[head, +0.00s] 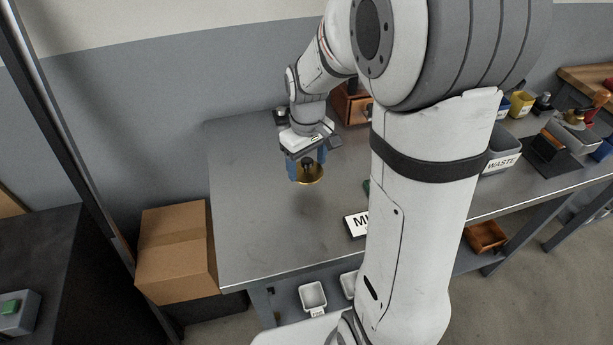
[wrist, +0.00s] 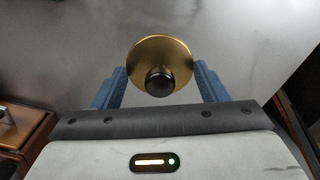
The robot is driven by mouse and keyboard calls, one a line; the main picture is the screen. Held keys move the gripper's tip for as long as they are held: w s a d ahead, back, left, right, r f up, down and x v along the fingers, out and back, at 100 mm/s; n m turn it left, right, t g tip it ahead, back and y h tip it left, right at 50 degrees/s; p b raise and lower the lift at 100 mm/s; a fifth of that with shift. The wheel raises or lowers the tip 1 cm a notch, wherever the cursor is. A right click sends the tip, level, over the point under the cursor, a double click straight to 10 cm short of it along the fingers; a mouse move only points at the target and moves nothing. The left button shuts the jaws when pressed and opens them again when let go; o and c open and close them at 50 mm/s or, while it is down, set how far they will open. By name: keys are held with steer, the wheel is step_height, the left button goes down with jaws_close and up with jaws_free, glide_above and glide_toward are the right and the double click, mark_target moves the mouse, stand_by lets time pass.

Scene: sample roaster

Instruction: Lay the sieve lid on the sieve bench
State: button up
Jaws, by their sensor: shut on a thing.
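The sieve lid (head: 312,178) is a round brass disc with a black knob, and it also shows in the wrist view (wrist: 148,50). My gripper (head: 307,168) is shut on the lid, with its blue fingers on either side of the knob in the wrist view (wrist: 160,82). Finger contact with the knob is hard to see. The lid is over the left part of a grey metal bench (head: 260,215). I cannot tell whether it touches the top. No label in view marks this as the sieve bench.
A partly hidden sign reading "MI" (head: 356,225) lies near the bench's front. A wooden box (head: 350,106) and a small dark object (head: 281,117) stand at the back. A grey WASTE bin (head: 501,160) is at the right. The bench's left part is mostly clear.

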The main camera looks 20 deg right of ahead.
mark_target(308, 171)
steer(key=shift+d+f, duration=0.1)
steer(key=shift+f, duration=2.3)
steer(key=shift+s, duration=0.1)
steer(key=shift+f+b, duration=0.15)
steer(key=shift+b, duration=0.15)
steer(key=o, duration=1.1)
step_height(308, 171, up, 12)
steer(key=shift+r+p, duration=0.1)
steer(key=shift+p, duration=0.55)
steer(key=s+m, duration=0.1)
steer(key=s, duration=0.4)
steer(key=s+m+t, duration=0.1)
steer(key=s+m, duration=0.1)
steer(key=s, duration=0.3)
steer(key=s+r+m+t, duration=0.1)
steer(key=s, duration=0.4)
steer(key=shift+s+r+m, duration=0.1)
steer(key=shift+s+m, duration=0.15)
steer(key=shift+m, duration=0.05)
